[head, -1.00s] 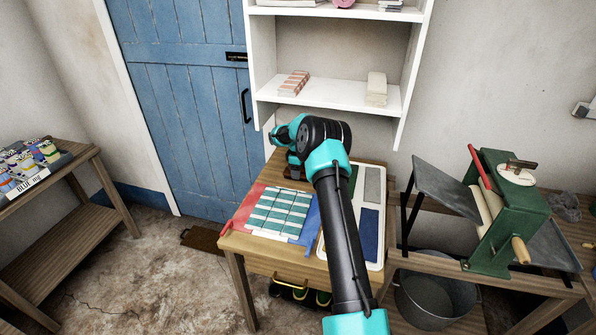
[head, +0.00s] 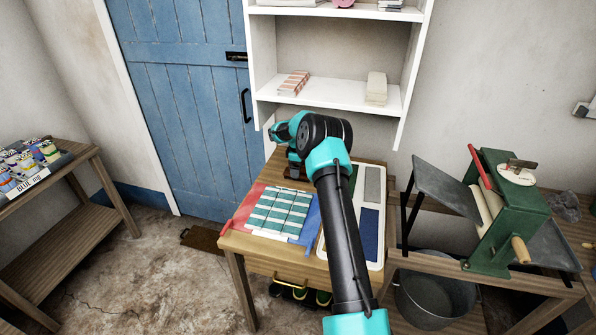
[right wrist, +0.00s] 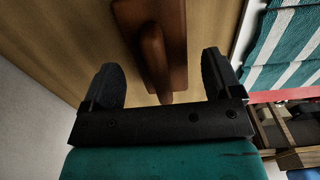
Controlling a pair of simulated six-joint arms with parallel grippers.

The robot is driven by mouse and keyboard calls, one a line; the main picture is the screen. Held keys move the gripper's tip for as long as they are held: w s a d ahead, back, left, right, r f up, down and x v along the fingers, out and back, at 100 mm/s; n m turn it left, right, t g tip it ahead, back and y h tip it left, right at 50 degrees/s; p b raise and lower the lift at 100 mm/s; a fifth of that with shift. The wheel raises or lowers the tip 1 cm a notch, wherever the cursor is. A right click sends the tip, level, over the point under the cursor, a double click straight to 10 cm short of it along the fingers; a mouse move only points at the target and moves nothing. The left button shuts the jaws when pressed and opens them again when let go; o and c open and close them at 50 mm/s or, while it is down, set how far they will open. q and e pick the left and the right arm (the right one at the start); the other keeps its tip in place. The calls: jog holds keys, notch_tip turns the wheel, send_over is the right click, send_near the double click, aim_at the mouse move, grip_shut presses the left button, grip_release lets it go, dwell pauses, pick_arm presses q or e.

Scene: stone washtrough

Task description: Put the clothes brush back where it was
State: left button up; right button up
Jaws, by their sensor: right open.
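The clothes brush (right wrist: 152,40) is dark reddish-brown wood and lies on the light wooden table top in the right wrist view. Its narrow handle points toward my right gripper (right wrist: 160,68). That gripper is open, with one black finger on each side of the handle and gaps visible between. In the head view, my right gripper (head: 291,160) is low over the back left of the small table (head: 262,258). Only a little of the brush shows there, under the gripper. My left gripper is not in view.
A teal-and-white striped cloth on a red and blue mat (head: 278,212) and a white tray (head: 374,262) with coloured panels lie in front. A white shelf (head: 335,92) stands behind. A green mangle (head: 497,215) is at right, above a metal tub (head: 433,300).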

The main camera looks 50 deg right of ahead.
jog(key=shift+r, duration=3.1)
jog(key=shift+a, duration=0.15)
